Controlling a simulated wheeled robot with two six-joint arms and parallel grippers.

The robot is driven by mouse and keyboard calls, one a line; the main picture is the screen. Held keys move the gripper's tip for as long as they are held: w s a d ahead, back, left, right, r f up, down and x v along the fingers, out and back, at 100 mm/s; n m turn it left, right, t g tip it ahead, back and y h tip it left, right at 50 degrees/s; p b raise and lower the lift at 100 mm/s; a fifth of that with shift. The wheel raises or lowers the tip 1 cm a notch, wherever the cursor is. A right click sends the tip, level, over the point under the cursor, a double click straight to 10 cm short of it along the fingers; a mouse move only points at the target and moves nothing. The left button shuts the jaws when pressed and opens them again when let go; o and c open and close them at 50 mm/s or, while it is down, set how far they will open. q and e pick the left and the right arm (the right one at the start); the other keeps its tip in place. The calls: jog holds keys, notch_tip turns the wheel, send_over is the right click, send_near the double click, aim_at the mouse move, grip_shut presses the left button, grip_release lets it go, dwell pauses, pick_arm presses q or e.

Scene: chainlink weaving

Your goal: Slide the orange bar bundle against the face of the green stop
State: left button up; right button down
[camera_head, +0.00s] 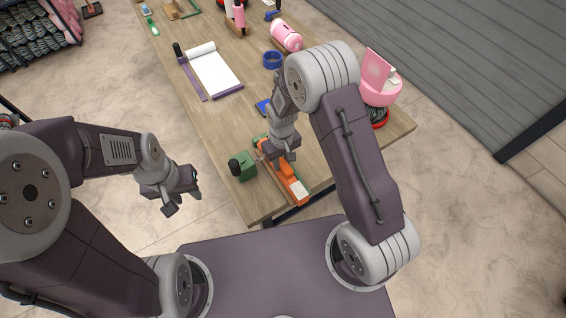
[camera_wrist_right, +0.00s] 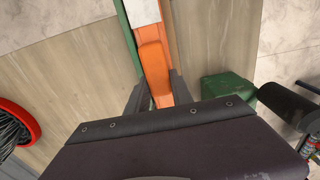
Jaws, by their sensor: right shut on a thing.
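The orange bar bundle (camera_head: 293,186) lies near the table's front end, with a pale patch on it; it also shows in the right wrist view (camera_wrist_right: 152,62). My right gripper (camera_head: 273,157) is shut on the bundle, one finger on each side. A green strip (camera_wrist_right: 126,42) runs close along one side of the bundle. A green block (camera_head: 246,167) with a dark cylinder stands apart on the other side. I cannot tell which green piece is the stop, or whether the bundle touches the strip. My left gripper (camera_head: 182,193) is empty, off the table's left side, and looks open.
The wooden table (camera_head: 222,118) carries a white pad (camera_head: 214,70), a blue ring (camera_head: 273,60), a pink jar (camera_head: 286,37) and a pink device (camera_head: 379,86). A red-rimmed bowl (camera_wrist_right: 18,122) stands to one side. Bare table lies left of the green block's far side.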

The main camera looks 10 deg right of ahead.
jog(key=shift+w+a, duration=0.1)
jog(key=shift+w, duration=0.1)
dwell(0.3)
jog(key=c, duration=1)
grip_release()
jog(key=shift+s, duration=0.1)
jog(key=shift+c, duration=0.2)
notch_tip(320, 180, up, 9)
jog(key=shift+r+b, duration=0.1)
jog(key=shift+b, duration=0.7)
